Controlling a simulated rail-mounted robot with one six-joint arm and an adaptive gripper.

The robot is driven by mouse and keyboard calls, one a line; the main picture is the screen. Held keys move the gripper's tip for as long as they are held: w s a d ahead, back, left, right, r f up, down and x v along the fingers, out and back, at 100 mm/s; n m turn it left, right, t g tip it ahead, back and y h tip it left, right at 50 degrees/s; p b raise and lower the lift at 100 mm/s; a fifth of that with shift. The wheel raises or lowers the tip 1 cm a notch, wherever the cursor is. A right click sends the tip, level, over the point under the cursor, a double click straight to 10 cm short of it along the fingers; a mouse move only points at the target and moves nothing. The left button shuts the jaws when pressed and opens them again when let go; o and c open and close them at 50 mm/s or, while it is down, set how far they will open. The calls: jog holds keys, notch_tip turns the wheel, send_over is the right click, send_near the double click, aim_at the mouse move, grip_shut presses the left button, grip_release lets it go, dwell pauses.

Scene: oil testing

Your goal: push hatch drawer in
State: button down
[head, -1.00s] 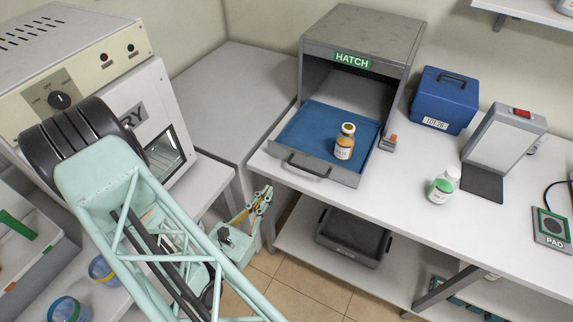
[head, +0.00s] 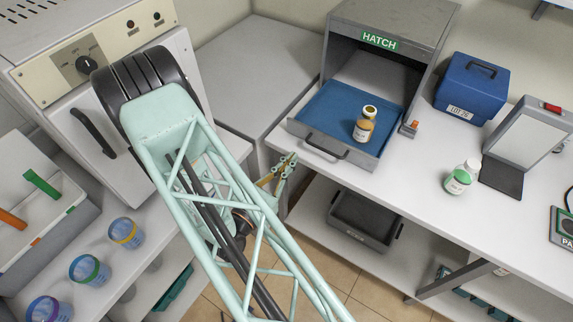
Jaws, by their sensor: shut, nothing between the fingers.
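The hatch (head: 388,42) is a grey metal box with a green HATCH label, standing on the white bench. Its drawer is pulled out, with a blue floor (head: 325,112) and a grey front with a dark handle (head: 325,148). My gripper (head: 291,158) is left of the drawer front, near the bench's left end, apart from the handle as far as I can see. Its fingers look close together, with nothing visible between them. My arm hides part of it.
A blue case (head: 470,90), a white bottle with green contents (head: 462,177) and a panel stand (head: 528,135) are right of the hatch. A dark tray (head: 365,222) lies on the shelf below. A dryer (head: 60,70) and colour-ringed jars (head: 90,270) are at left.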

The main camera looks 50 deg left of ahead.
aim_at(304, 148)
jog(key=shift+p+x, duration=0.5)
jog(key=shift+x, duration=3.85)
jog(key=shift+a, duration=0.15)
